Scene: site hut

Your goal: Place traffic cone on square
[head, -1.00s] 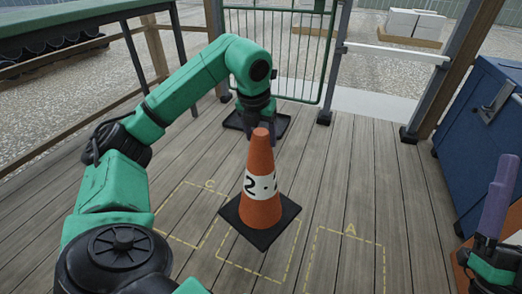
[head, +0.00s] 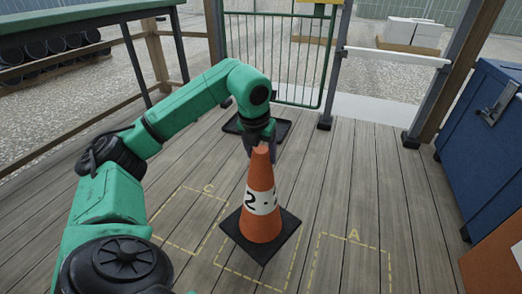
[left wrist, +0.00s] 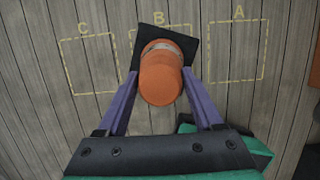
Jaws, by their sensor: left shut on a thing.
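An orange traffic cone (head: 258,177) with a white band marked 2 and a black square base (head: 283,244) stands upright under my left gripper (head: 261,145). My left gripper is shut on the cone near its top; its purple fingers flank the cone in the left wrist view (left wrist: 163,84). The base overlaps the far part of the dashed yellow square B (left wrist: 147,125) and sits turned against its lines. I cannot tell whether the base touches the floor. Square C (head: 195,215) is left of it and square A (head: 352,238) right. My right gripper is out of view.
The deck around square A is clear.

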